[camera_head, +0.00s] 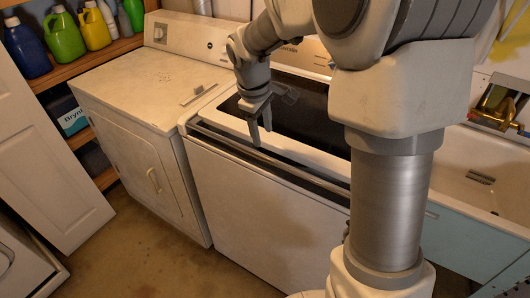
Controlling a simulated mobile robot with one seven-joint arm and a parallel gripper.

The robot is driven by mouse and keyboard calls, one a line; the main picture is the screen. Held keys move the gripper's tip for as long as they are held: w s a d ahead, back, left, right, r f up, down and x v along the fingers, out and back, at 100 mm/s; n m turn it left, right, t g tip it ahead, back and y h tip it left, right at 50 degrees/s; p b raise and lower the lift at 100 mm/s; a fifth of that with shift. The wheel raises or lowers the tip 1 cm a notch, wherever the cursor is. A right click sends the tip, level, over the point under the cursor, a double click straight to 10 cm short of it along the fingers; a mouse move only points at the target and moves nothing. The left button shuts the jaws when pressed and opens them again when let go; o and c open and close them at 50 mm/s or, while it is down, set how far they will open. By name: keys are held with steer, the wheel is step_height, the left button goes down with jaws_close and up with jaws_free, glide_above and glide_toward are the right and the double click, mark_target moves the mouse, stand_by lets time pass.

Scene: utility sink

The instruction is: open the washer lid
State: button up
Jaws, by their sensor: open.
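The white washer (262,215) stands in the middle, its front facing me. Its lid (300,105) looks like a dark panel with a pale front border and lies flat. My arm hides the right part of the lid and some of the back panel. My gripper (262,137) is open and empty, pointing down at the front left part of the lid. Its fingertips are close to the pale front border; I cannot tell whether they touch it.
A white dryer (135,90) stands left of the washer. A shelf (98,55) with several detergent bottles is behind it. A sink (480,165) with a brass faucet (497,108) is at the right. An open white door (45,160) stands at far left. Some floor is clear in front.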

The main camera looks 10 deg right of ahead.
mark_target(266, 157)
steer(key=f, duration=0.3)
steer(key=w+d+f, duration=0.1)
steer(key=f, duration=0.5)
steer(key=shift+w+d+f+b, duration=0.15)
steer(key=shift+f+b, duration=0.15)
steer(key=shift+b, duration=0.1)
steer(key=shift+c, duration=0.2)
jaws_close()
stand_by(0.6)
